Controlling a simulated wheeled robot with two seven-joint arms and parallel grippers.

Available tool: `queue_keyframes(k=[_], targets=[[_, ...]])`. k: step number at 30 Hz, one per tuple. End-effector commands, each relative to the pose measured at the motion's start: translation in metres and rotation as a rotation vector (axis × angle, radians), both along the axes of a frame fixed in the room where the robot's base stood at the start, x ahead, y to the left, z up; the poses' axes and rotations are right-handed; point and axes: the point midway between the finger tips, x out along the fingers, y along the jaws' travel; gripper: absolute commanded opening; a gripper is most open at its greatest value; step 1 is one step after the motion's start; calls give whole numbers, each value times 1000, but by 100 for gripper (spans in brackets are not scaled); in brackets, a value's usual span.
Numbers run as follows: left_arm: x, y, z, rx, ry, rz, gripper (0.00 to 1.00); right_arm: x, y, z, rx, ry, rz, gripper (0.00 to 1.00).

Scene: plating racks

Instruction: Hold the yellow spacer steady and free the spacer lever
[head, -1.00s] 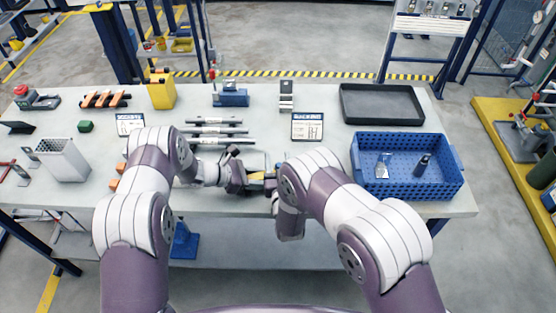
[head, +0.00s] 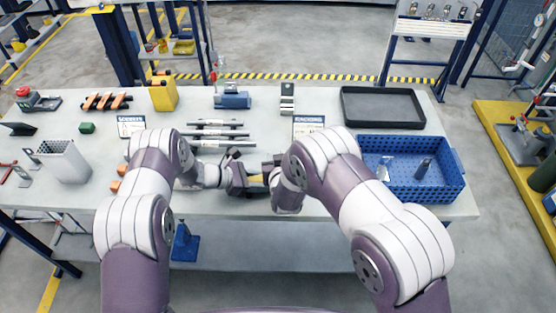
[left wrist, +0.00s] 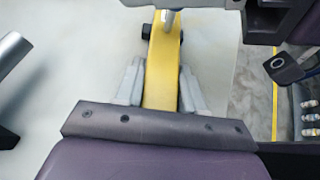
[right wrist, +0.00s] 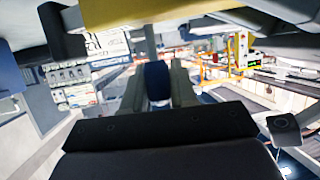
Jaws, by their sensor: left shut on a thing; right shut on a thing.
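The yellow spacer (left wrist: 162,70) runs upward between the two fingers of my left gripper (left wrist: 162,92), which is shut on it. In the head view only a small yellow patch of the spacer (head: 257,180) shows between my two wrists, near the table's front edge. My right gripper (right wrist: 158,88) is shut on a dark blue grip, which looks like the spacer lever (right wrist: 157,78). A yellow part of the spacer (right wrist: 150,13) crosses the top of the right wrist view. My arms and grippers hide most of the spacer and lever in the head view.
Metal rods (head: 222,133) lie just behind my left gripper. A blue bin (head: 440,190) with small items stands on the right, close to my right forearm. A black tray (head: 383,118) lies behind it. A white perforated holder (head: 66,163) stands at the left.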

Motion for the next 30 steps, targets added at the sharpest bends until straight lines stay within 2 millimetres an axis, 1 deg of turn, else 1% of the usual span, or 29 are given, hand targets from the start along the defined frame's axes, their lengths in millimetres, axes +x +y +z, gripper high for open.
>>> queue_keyframes(k=[8,9,10,11,19,22,26,30], targets=[[0,0,0,0,0,-1,0,0,0,-1,-3,10,1,0],[0,0,0,0,0,-1,0,0,0,-1,-3,10,1,33],[0,0,0,0,0,-1,0,0,0,-1,-3,9,1,43],[0,0,0,0,0,-1,0,0,0,-1,-3,9,1,48],[0,0,0,0,0,-1,0,-1,0,0,-2,8,0,48],[0,0,0,0,1,0,0,-9,-1,4,-2,8,1,48],[0,0,0,0,1,0,0,-37,-4,16,-2,8,3,48],[0,0,0,0,1,0,0,-72,-9,31,-3,8,3,48]])
